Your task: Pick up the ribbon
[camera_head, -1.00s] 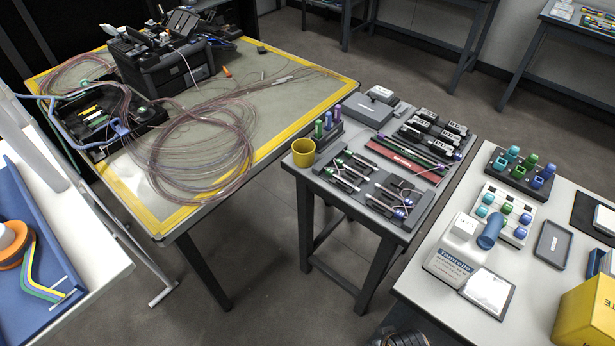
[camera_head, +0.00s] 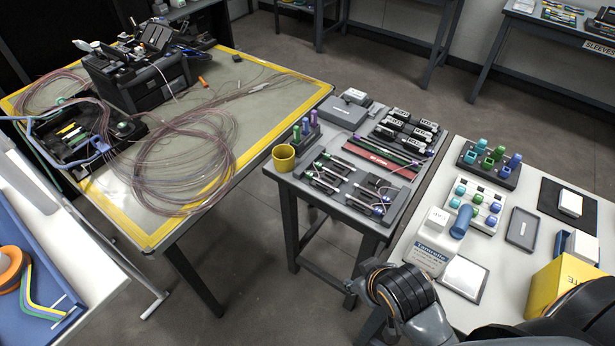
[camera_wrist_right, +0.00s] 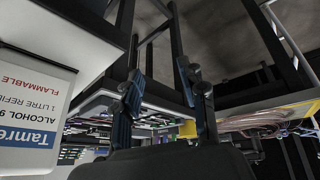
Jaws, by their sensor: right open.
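Thin pinkish fibre lies in a wide loose coil (camera_head: 185,165) on the yellow-edged table. On the left bench, flat yellow, green and blue strips (camera_head: 38,295) run beside an orange spool in a blue tray (camera_head: 22,232). I cannot tell which of these is the ribbon. My right arm shows at the lower right of the head view, but its fingertips are not seen there. In the right wrist view, my right gripper (camera_wrist_right: 163,90) has its two dark fingers apart with nothing between them. My left gripper is out of view.
The grey middle table holds a yellow cup (camera_head: 284,158), several black holders and a red strip. The right bench holds an alcohol container (camera_head: 430,256), coloured-cap racks and a yellow box (camera_head: 563,285). A black splicing unit (camera_head: 135,80) stands on the yellow-edged table.

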